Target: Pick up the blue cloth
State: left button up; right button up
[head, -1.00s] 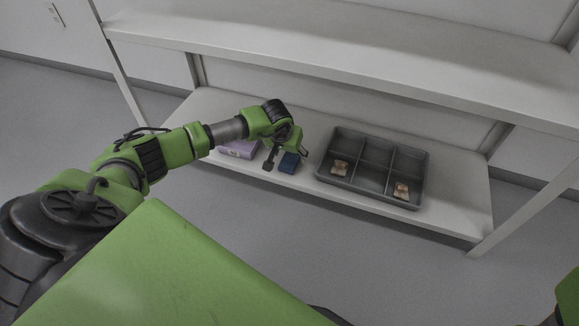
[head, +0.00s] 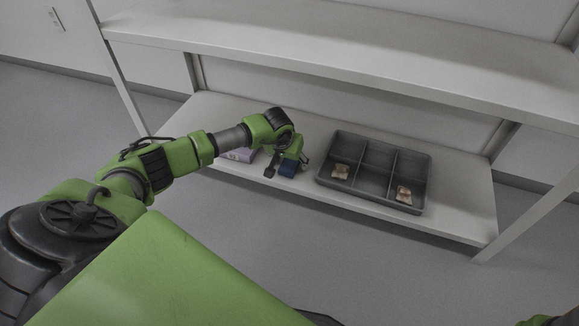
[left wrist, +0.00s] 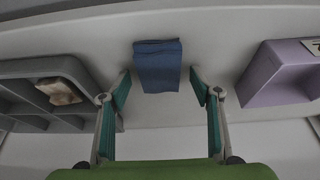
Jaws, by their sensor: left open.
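The blue cloth (head: 288,169) is a small folded block lying on the lower shelf near its front edge. It also shows in the left wrist view (left wrist: 158,66), ahead of and between the fingertips. My left gripper (head: 287,166) is right at the cloth, pointing down at it. In the left wrist view the left gripper (left wrist: 162,90) is open, with one finger on each side of the cloth's near end and a gap to both. In the head view the gripper hides part of the cloth. My right gripper is not in view.
A purple box (head: 240,155) lies left of the cloth, partly behind my arm. The upper shelf (head: 350,60) overhangs the lower shelf (head: 456,206).

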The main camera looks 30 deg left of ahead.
pick_arm(q)
jog(key=c, duration=1.2)
